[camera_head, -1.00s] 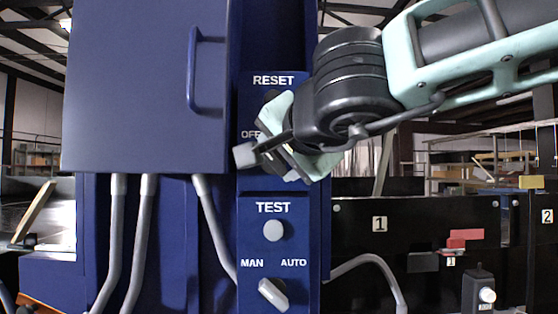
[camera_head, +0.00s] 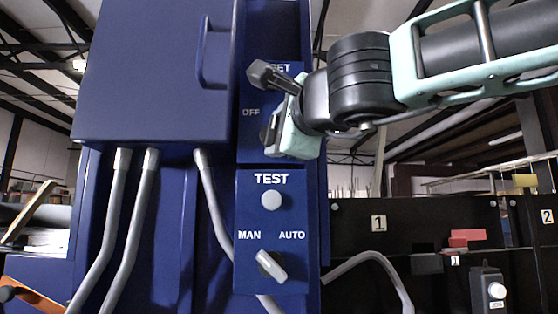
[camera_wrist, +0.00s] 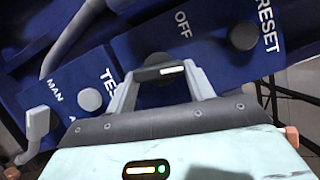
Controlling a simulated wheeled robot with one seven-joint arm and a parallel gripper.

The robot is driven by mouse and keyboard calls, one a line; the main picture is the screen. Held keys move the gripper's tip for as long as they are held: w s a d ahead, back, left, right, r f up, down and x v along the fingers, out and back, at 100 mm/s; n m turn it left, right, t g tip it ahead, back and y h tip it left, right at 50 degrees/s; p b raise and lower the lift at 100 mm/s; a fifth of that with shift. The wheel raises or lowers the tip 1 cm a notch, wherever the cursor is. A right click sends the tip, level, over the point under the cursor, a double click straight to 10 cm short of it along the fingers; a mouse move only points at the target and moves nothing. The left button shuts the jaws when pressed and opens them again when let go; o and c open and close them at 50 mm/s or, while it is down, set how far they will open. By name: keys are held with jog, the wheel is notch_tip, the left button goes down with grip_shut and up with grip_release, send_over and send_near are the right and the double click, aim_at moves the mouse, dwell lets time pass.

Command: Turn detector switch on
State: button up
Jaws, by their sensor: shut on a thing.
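The detector switch is a dark rotary knob (camera_wrist: 153,72) with a pale mark, next to the OFF label (camera_wrist: 183,24) on the blue control panel (camera_head: 243,140). My gripper (camera_wrist: 163,82) is shut on this knob, with a finger on each side of it. In the head view my gripper (camera_head: 272,133) is pressed up to the panel just below and right of the OFF label, and hides the knob and any label to its right. The knob's exact setting cannot be told.
Above is the RESET button (camera_wrist: 243,36), mostly hidden in the head view. Below are the TEST button (camera_head: 271,200) and the MAN/AUTO switch (camera_head: 271,266). A blue cabinet (camera_head: 150,75) with a handle juts out left of the panel. Grey conduits (camera_head: 125,230) run below it.

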jog(key=m+t+b, duration=0.1)
jog(key=m+b, duration=0.1)
jog(key=b, duration=0.1)
jog(key=m+t+h+b, duration=0.1)
jog(key=m+b, duration=0.2)
jog(key=f+m+b, duration=0.1)
jog(key=m+b, duration=0.1)
jog(key=b, duration=0.2)
jog(key=shift+a+m+t, duration=0.2)
jog(key=shift+m+t, duration=0.1)
jog(key=shift+t, duration=0.1)
jog(key=o, duration=1)
jog(key=shift+r, duration=0.1)
